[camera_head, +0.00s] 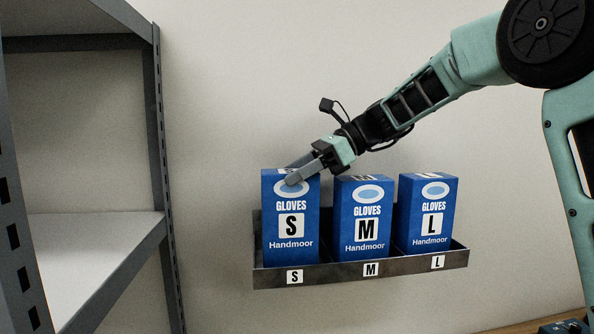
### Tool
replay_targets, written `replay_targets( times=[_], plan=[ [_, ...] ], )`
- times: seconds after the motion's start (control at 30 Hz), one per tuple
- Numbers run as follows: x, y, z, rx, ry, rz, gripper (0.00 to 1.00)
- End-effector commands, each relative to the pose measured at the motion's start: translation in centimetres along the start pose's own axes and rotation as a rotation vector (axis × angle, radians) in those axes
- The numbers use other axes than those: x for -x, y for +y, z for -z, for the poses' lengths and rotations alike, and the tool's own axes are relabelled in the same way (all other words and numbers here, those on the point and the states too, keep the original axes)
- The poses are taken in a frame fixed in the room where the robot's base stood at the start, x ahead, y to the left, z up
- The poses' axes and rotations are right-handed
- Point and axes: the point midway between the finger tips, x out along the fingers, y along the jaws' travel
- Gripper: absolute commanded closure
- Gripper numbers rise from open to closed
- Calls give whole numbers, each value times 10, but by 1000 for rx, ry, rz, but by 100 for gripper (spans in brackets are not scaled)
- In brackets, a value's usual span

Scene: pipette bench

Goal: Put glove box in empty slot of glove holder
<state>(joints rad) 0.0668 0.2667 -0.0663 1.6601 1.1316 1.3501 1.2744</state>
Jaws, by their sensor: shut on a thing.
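A metal glove holder (333,275) hangs at the wall with slots labelled S, M and L. The blue glove box S (280,249) is upright in the left slot, above the S label. Its top stands slightly higher than the other boxes. The glove box M (361,237) is in the middle slot and the glove box L (427,232) in the right slot. My gripper (294,171) is shut on the upper part of the S box, with one finger across its front face. The far finger is partly hidden. Whether the S box touches the holder's floor is hidden by the front lip.
A grey metal shelf rack (95,250) with bare shelves stands at the left, apart from the holder. A wooden surface (540,322) shows at the bottom right. The wall around and above the holder is clear.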

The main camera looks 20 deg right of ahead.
Motion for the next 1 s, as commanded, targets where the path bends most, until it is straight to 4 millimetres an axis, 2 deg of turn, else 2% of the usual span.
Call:
replay_targets(
  times=[0.4, 0.43, 0.5, 0.87, 0.93, 1.0],
  plan=[
    [-4, 0, 8, 0, -1, 0, 92],
    [-4, 0, 8, -1, 0, 0, 37],
    [-4, 0, 8, -1, 0, 0, 24],
    [-1, 0, 2, 1, 0, 0, 24],
    [3, 0, -5, 3, 0, 0, 24],
    [14, -1, -2, 1, -1, 4, 24]
  ],
)
